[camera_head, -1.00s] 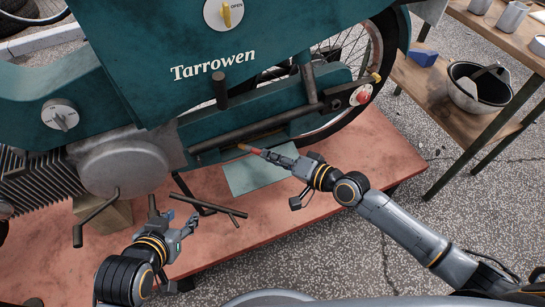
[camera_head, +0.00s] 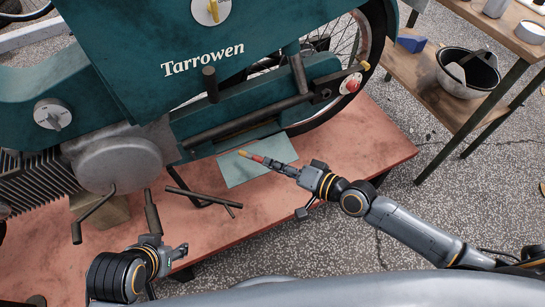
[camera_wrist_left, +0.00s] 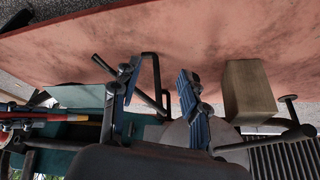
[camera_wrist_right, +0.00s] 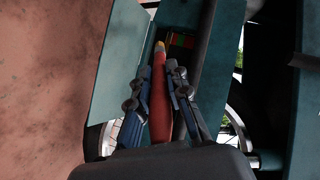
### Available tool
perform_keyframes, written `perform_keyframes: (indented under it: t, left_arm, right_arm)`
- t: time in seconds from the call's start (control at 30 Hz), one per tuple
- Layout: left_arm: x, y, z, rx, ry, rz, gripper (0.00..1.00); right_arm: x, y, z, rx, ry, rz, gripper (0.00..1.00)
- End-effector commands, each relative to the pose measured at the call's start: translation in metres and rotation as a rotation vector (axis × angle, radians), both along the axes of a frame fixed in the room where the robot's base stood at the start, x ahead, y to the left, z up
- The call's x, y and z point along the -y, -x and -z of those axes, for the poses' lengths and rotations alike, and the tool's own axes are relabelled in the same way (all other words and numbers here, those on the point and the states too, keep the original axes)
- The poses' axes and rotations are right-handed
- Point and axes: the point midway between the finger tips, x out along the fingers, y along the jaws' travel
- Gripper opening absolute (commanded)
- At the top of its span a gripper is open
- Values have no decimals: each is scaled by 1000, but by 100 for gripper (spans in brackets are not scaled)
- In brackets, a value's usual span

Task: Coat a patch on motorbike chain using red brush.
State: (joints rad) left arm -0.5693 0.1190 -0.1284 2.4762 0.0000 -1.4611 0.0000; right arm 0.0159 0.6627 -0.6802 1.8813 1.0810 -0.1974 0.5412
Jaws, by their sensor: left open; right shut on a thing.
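My right gripper (camera_head: 278,164) is shut on the red brush (camera_head: 257,158), whose pale yellowish tip points left toward the motorbike (camera_head: 205,110). The brush is in the air above the red platform, apart from the bike's lower side. In the right wrist view the brush handle (camera_wrist_right: 160,105) sits between the fingers, its tip beside a dark recess with a small red and green patch (camera_wrist_right: 183,40). I cannot clearly make out the chain. My left gripper (camera_head: 178,251) is open and empty at the platform's front edge; its spread fingers (camera_wrist_left: 150,115) show in the left wrist view.
A dark bar (camera_head: 245,120) runs along the bike's lower side. A T-shaped metal stand piece (camera_head: 205,197) and a bent lever (camera_head: 92,215) stick out near my left gripper. A wooden shelf (camera_head: 425,80) stands at right.

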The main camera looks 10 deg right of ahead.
Motion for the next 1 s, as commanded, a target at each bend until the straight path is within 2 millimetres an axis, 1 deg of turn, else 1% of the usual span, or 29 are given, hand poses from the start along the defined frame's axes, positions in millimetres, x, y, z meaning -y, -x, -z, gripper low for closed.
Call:
perform_keyframes:
  t: [0.33, 0.43, 0.6, 0.7, 1.0]
  left_arm:
    - [-1, 2, 0, -10, -3, -1, 44]
    - [-2, 6, 1, -28, -6, -3, 44]
    - [-6, 21, 3, -94, -19, -7, 44]
    - [-7, 25, 4, -116, -23, -9, 44]
    - [-8, 27, 5, -123, -25, -10, 44]
  right_arm:
    - [1, 2, 0, 1, -1, 0, 0]
    - [3, 8, 0, 0, 0, 0, 0]
    - [8, 23, 0, -1, 1, 0, 0]
    - [9, 28, -1, 1, 1, 0, 0]
    - [10, 30, 0, 2, 0, 0, 0]
